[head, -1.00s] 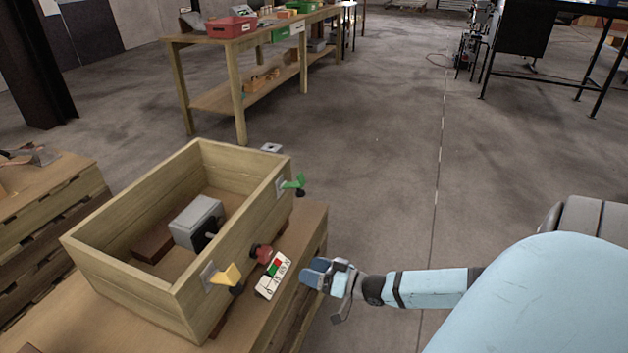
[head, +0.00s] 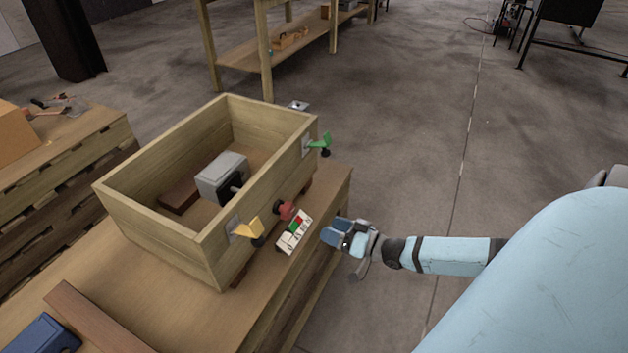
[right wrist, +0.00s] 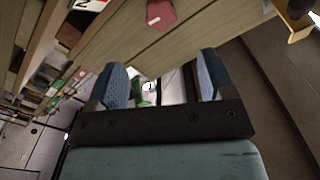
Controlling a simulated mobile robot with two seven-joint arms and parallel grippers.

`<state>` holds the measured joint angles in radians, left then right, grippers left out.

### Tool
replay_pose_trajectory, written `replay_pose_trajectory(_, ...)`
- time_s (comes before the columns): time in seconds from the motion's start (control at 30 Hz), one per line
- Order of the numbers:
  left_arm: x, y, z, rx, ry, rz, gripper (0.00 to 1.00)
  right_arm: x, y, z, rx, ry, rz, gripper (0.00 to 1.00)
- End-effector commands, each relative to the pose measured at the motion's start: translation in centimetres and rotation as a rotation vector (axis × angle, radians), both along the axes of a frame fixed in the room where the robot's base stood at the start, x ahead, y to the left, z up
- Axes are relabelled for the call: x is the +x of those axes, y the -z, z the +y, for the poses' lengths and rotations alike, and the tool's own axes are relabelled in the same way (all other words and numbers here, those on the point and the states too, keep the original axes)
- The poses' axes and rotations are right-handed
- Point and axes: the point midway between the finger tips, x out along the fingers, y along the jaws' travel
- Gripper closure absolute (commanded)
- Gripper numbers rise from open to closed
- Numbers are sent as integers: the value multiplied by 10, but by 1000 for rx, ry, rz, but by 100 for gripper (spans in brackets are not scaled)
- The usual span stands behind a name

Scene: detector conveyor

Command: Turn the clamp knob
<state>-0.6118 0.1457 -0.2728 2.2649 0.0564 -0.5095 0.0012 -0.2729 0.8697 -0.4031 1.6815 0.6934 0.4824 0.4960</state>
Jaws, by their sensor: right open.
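The red clamp knob (head: 286,210) sticks out from the outer right side of a wooden box (head: 160,235). In the right wrist view the red knob (right wrist: 160,14) is at the top, beyond my fingers. My right gripper (head: 336,232) is to the right of the knob and plate, apart from both. In the right wrist view its two blue-padded fingers (right wrist: 164,80) are spread with nothing held between them. My left gripper is not in view.
A yellow lever (head: 248,229) and a green lever (head: 322,142) stick out from the same box side. Inside the box is a grey block (head: 222,172). A blue object (head: 42,335) lies at the table's lower left. Open floor lies to the right.

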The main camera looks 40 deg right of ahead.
Motion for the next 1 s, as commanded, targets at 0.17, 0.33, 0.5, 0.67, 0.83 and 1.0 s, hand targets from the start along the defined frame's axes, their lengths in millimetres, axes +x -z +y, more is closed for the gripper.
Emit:
replay_pose_trajectory(0.17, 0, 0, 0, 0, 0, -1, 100, 0, 0, 0, 0, 0, 0, 24)
replay_pose_trajectory(0.33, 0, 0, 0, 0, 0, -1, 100, 0, 0, 0, 0, 0, 0, 24)
replay_pose_trajectory(0.5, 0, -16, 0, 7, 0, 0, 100, 0, -8, -1, -118, 3, -49, 24)
replay_pose_trajectory(0.67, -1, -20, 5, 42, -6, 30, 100, -3, -12, -3, -413, 4, -172, 24)
replay_pose_trajectory(0.83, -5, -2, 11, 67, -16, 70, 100, -2, -8, -2, -575, 1, -240, 24)
replay_pose_trajectory(1.0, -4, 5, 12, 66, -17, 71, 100, 17, -5, 6, -583, 2, -246, 24)
